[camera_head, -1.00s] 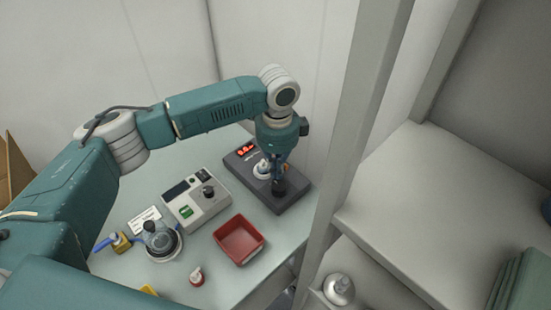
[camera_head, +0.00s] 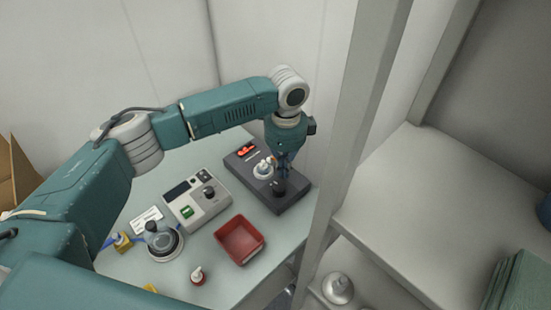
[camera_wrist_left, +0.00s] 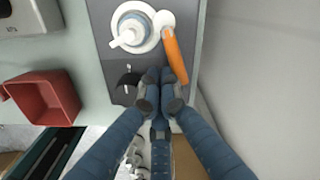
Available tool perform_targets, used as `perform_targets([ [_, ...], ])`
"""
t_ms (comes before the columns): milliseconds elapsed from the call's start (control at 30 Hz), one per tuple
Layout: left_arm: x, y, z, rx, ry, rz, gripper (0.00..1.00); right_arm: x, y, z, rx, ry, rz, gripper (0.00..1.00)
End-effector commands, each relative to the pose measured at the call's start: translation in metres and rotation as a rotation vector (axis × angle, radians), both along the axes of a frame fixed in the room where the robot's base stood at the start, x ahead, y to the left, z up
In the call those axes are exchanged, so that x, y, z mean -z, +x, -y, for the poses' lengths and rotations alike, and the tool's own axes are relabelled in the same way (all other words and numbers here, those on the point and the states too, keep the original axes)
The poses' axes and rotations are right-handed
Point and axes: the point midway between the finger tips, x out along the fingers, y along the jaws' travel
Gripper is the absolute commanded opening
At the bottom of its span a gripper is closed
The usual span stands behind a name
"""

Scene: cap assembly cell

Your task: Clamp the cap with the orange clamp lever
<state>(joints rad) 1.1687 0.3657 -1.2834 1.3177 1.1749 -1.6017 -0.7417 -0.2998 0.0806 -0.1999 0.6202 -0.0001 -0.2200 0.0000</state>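The white cap (camera_wrist_left: 128,38) with a side spout sits in a round white holder on the dark grey fixture (camera_head: 296,200). In the head view the cap (camera_head: 264,167) shows just left of my gripper. The orange clamp lever (camera_wrist_left: 174,56) runs from a white round pivot beside the cap toward my fingers. It points away from the cap. My left gripper (camera_wrist_left: 160,78), also in the head view (camera_head: 285,168), has its fingertips together beside the lever's free end. No object shows between them; whether they touch the lever is unclear.
A black knob (camera_wrist_left: 127,90) stands on the fixture close left of the fingers. A shelf post (camera_head: 352,120) rises close to the right.

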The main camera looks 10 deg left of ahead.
Motion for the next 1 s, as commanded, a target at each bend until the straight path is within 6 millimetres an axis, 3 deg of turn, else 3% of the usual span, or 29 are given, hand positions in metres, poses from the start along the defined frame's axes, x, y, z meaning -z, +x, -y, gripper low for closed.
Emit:
perform_targets([
  [1000,0.000,0.012,0.008,-0.002,0.000,0.000,0.00,-0.003,0.000,0.000,0.000,0.000,0.000,0.40],
])
